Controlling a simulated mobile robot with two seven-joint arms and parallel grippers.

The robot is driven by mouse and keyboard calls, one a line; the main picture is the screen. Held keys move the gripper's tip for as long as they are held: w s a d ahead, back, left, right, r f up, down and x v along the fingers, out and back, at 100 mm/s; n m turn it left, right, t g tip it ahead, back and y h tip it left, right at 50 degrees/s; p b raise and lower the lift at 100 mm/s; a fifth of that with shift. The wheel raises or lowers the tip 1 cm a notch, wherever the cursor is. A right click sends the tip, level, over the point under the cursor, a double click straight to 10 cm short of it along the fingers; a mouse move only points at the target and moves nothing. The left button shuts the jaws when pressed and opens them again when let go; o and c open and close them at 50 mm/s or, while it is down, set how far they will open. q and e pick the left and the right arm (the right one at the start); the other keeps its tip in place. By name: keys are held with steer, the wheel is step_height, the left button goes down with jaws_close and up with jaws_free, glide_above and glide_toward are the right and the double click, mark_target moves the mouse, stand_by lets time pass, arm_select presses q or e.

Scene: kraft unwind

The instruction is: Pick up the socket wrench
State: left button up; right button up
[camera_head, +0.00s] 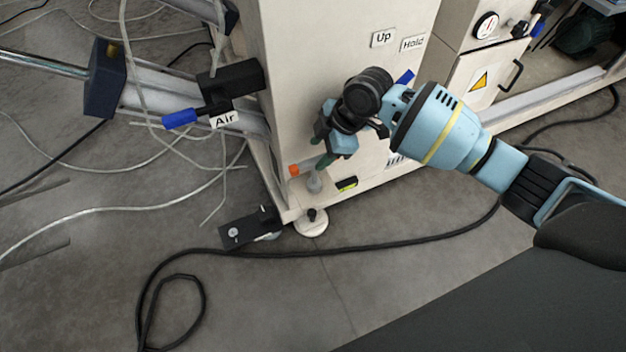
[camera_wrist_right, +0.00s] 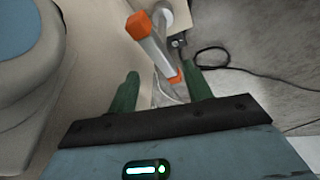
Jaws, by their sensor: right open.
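A grey bar with orange ends (camera_wrist_right: 152,45), which looks like the socket wrench, shows ahead of my right gripper (camera_wrist_right: 160,86) in the right wrist view. My right gripper is open, with its two green fingers on either side of the bar's near end. I cannot tell whether they touch it. In the head view, my right gripper (camera_head: 324,158) is low in front of the cream machine cabinet, and an orange tip (camera_head: 294,170) shows just below and left of it. The rest of the wrench is hard to make out there. My left gripper is not in view.
The cream cabinet (camera_head: 300,70) with "Up" and "Hold" labels stands close behind the right gripper. A round levelling foot (camera_head: 311,224) and a black bracket (camera_head: 248,230) are at its base. A black cable (camera_head: 370,246) crosses the floor. Pale hoses (camera_head: 90,211) lie at left.

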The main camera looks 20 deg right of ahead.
mark_target(316, 161)
steer(key=shift+x, duration=0.8)
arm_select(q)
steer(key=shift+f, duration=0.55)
arm_select(e)
steer(key=shift+f, duration=0.1)
steer(key=b+x, duration=0.3)
steer(key=x, duration=0.2)
steer(key=shift+s+d+f, duration=0.1)
steer(key=shift+s+f, duration=0.1)
steer(key=shift+f, duration=0.05)
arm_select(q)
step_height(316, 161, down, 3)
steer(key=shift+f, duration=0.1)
arm_select(e)
steer(key=shift+r, duration=0.1)
steer(key=c, duration=0.7)
jaws_close()
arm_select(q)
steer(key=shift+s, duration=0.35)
